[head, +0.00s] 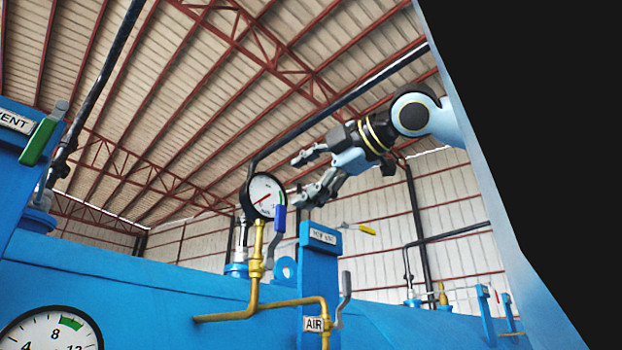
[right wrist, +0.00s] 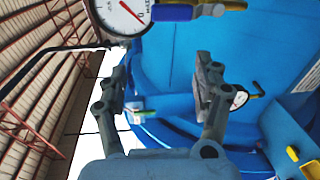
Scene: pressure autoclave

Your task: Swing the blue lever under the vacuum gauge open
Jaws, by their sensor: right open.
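The vacuum gauge (head: 264,195), a round white dial with a red needle, stands on a brass pipe above the blue vessel. The blue lever (head: 279,219) has a blue sleeve pointing up just right of the gauge's lower edge, on a grey metal arm. My right gripper (head: 303,182) is open and empty, right of the gauge and above the lever, apart from it. In the right wrist view the blue lever (right wrist: 172,12) lies across the top edge beside the gauge (right wrist: 122,14), beyond the open fingers (right wrist: 160,78). My left gripper is out of view.
A labelled blue post (head: 323,238) stands right of the lever. A yellow-handled lever (head: 359,228) and a grey lever (head: 344,298) are near it. A green-handled lever (head: 40,140) is at far left, a larger gauge (head: 52,332) at bottom left. Open air surrounds my right gripper.

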